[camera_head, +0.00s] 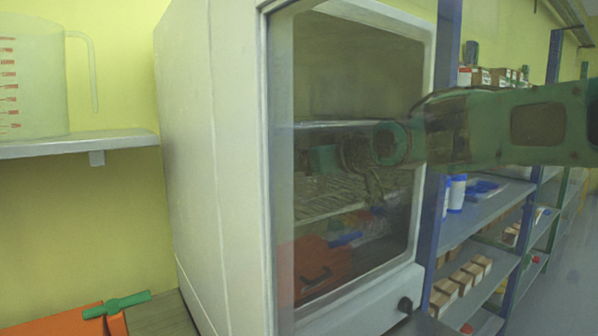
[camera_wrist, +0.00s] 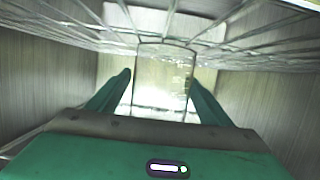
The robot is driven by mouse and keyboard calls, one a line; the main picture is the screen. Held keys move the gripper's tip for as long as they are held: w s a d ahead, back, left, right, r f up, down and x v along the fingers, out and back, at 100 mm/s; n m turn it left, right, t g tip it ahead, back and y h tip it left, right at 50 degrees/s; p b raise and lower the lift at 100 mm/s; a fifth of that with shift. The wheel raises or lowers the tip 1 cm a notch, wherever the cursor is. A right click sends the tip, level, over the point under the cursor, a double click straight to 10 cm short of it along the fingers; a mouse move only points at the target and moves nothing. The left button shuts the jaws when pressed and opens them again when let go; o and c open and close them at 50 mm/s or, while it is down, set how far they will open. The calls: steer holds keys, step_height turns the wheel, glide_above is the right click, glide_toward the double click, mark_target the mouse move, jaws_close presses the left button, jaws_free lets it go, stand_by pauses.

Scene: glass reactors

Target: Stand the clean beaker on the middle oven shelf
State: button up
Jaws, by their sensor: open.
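The oven (camera_head: 205,150) is a large cream cabinet in the middle of the head view. Its interior shows dimly through glass, with a wire shelf (camera_wrist: 75,28) also across the top of the wrist view. My green gripper (camera_head: 322,158) is inside the oven, blurred by the glass. In the wrist view my gripper (camera_wrist: 160,76) is open, one finger on each side of a clear glass beaker (camera_wrist: 164,68). The beaker's far end overlaps the shelf wires, and its base and support are hidden. I cannot tell whether either finger touches it.
A large clear jug (camera_head: 32,80) with red markings stands on a wall shelf (camera_head: 85,145) at left. Orange and green items (camera_head: 110,308) lie at lower left. Shelving with small boxes (camera_head: 465,280) stands at right. The oven walls (camera_wrist: 40,85) are close on both sides of my gripper.

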steer(key=v, duration=1.1)
steer(key=shift+r, duration=0.1)
